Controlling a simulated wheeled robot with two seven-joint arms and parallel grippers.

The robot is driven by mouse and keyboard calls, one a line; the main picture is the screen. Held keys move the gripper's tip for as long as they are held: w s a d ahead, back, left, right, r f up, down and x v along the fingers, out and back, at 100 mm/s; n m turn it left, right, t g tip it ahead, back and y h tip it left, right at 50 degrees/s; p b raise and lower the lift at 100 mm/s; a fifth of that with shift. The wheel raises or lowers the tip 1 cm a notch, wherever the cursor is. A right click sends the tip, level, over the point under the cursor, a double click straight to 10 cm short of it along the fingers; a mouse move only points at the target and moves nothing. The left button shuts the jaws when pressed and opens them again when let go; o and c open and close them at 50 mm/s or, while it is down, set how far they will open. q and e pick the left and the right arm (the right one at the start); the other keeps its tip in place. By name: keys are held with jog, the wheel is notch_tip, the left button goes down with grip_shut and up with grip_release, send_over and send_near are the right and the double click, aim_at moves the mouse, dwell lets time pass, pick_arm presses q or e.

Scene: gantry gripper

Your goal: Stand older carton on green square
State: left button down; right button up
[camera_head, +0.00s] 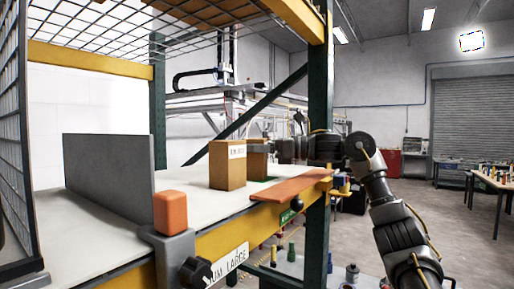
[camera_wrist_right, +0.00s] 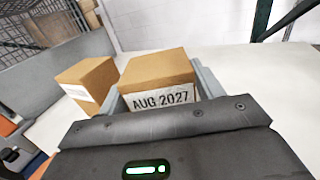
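Two brown cartons stand upright on the white shelf. The nearer carton (camera_head: 228,168) has a white label I cannot read; it also shows at the left of the right wrist view (camera_wrist_right: 88,80). The other carton (camera_head: 257,163) is labelled AUG 2027 in the right wrist view (camera_wrist_right: 160,75). A strip of the green square (camera_head: 266,179) shows at its base; the rest is hidden. My right gripper (camera_wrist_right: 163,88) has one finger on each side of the AUG 2027 carton. Whether both fingers press on it is unclear. My left gripper is in neither view.
A grey upright panel (camera_head: 108,178) stands at the left of the shelf. An orange block (camera_head: 170,212) and an orange flat board (camera_head: 292,186) are at the front edge. A green post (camera_head: 318,130) rises near my right arm. White shelf surface is free around the cartons.

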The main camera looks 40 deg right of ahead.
jog(key=shift+o, duration=1.4)
jog(key=shift+d, duration=0.15)
jog(key=shift+r, duration=0.15)
jog(key=shift+s+d, duration=0.1)
jog(key=shift+s, duration=0.05)
jog(key=b+v, duration=0.2)
jog(key=v, duration=0.9)
jog(key=shift+s+d, duration=0.2)
jog(key=shift+r, duration=0.1)
